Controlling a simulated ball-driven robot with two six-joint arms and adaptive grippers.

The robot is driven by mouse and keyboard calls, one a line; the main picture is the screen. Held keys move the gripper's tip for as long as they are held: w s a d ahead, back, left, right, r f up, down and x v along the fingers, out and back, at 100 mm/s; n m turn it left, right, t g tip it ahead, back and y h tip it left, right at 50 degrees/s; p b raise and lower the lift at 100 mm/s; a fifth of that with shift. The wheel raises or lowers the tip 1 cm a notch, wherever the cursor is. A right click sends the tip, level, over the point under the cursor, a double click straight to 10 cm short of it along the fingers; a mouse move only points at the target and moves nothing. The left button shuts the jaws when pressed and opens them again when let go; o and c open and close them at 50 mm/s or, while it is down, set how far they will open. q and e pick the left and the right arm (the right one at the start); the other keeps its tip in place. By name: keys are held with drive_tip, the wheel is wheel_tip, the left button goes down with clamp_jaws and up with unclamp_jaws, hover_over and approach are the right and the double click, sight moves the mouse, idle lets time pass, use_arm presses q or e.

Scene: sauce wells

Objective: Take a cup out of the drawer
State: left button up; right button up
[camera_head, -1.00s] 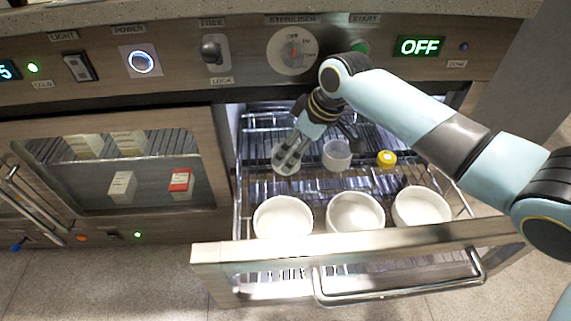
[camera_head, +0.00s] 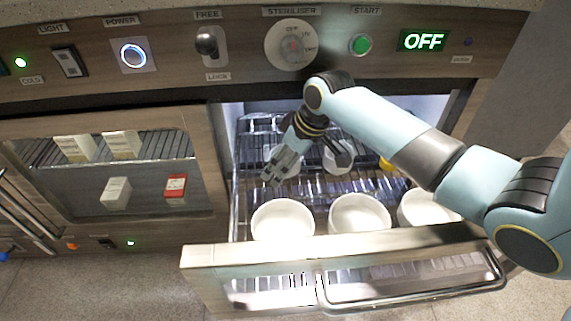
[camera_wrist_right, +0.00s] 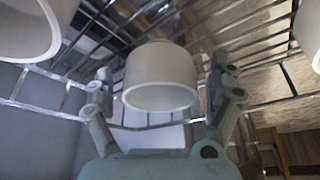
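The sterilizer drawer (camera_head: 235,258) is pulled out and holds white cups and bowls on a wire rack. My right gripper (camera_head: 282,172) is low over the left middle of the rack. A pale cup (camera_head: 264,150) shows partly behind it, and another cup (camera_head: 338,156) stands to its right, partly hidden by my arm. In the right wrist view, the gripper (camera_wrist_right: 160,72) is open, with one finger on each side of a white cup (camera_wrist_right: 160,82). Gaps show between cup and fingers. My left gripper is not in view.
White bowls line the drawer front: left (camera_head: 283,220), middle (camera_head: 359,214), and right (camera_head: 420,207), the last partly covered by my arm. A yellow item (camera_head: 386,164) is mostly hidden behind my arm. The control panel (camera_head: 185,50) runs above; a closed glass-fronted compartment (camera_head: 110,215) is left.

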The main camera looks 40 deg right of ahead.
drive_tip(key=c, duration=1.2)
